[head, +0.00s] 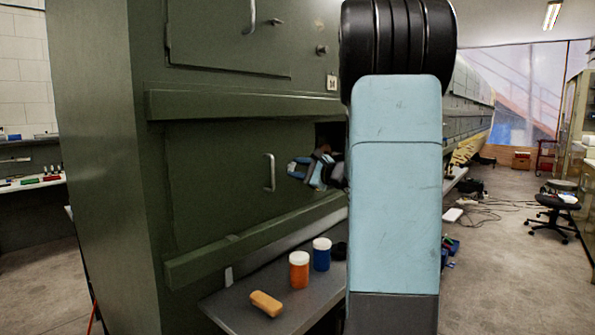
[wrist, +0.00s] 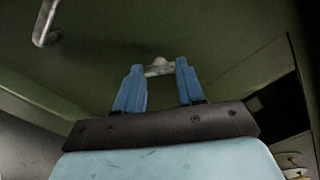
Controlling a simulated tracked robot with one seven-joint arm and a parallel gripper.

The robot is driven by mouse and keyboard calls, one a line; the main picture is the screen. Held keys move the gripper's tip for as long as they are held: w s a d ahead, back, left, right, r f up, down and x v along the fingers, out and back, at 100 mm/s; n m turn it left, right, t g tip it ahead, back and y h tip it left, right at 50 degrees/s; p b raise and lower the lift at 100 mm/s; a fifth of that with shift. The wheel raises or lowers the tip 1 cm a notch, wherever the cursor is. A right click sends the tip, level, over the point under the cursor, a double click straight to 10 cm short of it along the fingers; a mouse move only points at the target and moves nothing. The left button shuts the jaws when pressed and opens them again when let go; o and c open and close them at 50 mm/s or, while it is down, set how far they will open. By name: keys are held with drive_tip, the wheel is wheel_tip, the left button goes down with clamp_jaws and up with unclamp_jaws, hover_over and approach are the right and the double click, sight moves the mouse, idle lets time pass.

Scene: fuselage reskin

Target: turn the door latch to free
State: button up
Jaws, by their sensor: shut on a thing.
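The door (head: 215,190) is a dark green lower panel in the green fuselage side, and it also fills the wrist view (wrist: 120,60). The door latch (wrist: 158,68) is a small pale metal piece on that panel, between my two blue fingertips. My gripper (wrist: 161,72) is shut on the latch, its fingers held apart by it. In the head view my gripper (head: 293,170) is at the right part of the door, right of the bar handle (head: 269,172). There the latch is hidden by the fingers. I cannot tell the latch's exact angle.
A dark opening (head: 328,132) lies just right of the door. Green rails run above (head: 240,105) and below (head: 250,240) it. My arm blocks the middle right.

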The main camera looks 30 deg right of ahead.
drive_tip(key=n, duration=0.4)
drive_tip(key=shift+a+f, duration=0.1)
drive_tip(key=shift+a, duration=0.1)
drive_tip(key=shift+n, duration=1.4)
drive_tip(key=shift+f, duration=0.1)
drive_tip(key=o, duration=1)
drive_tip(key=shift+o, duration=0.2)
drive_tip(key=shift+d, duration=0.1)
drive_tip(key=shift+s, duration=0.1)
